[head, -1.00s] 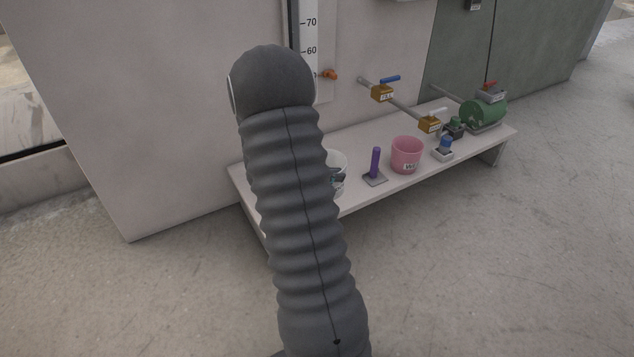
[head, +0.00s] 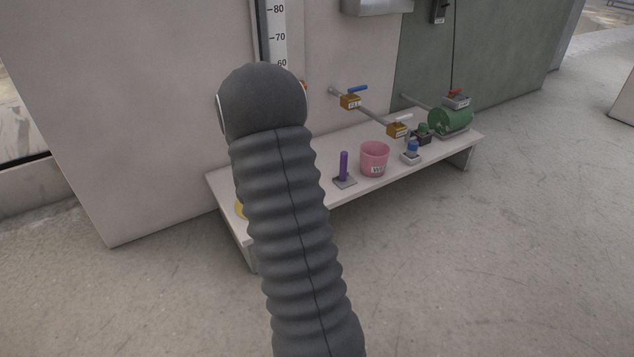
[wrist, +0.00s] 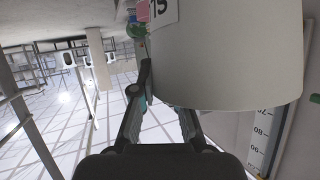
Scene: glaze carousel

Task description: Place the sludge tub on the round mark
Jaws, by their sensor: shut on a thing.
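A large white tub (wrist: 225,55), which I take to be the sludge tub, fills the upper right of the wrist view. Its white label (wrist: 163,12) is cut off by the frame edge and is not fully readable. My gripper (wrist: 163,105) is shut on this tub. In the head view my arm hides both the gripper and the tub. A yellow patch (head: 240,208) shows at the left end of the low bench (head: 222,190), partly behind my arm. It may be the round mark; its full shape is hidden.
Valves with a blue lever (head: 351,100) and a white lever (head: 397,129) sit on the wall pipe above.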

